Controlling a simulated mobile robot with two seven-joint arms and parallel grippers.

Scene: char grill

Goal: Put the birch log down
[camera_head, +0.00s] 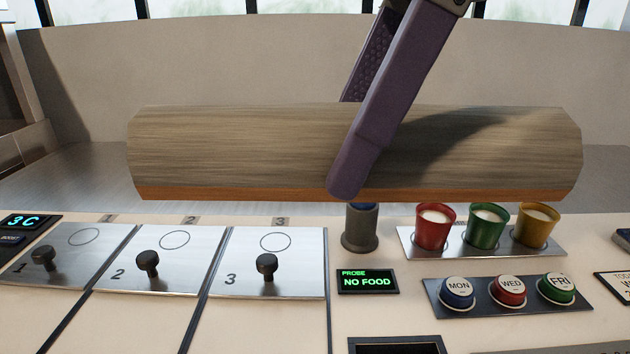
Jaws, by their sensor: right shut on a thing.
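The birch log (240,150) is a long grey-brown piece with an orange-brown lower edge. It lies lengthwise across the middle of the head view. My right gripper (352,148) comes down from the top and is shut on the log near its middle, one finger in front and the other behind. The log appears held above the rear of the counter; the frame does not show clearly whether its underside touches anything. My left gripper is not in view.
Three numbered metal lids (165,262) with black knobs are at front left. A dark grey post (360,230) stands just below the log. Red (433,232), green (485,232) and yellow (537,230) cups sit at right, behind day-labelled buttons (508,292). A probe display (367,281) reads "NO FOOD".

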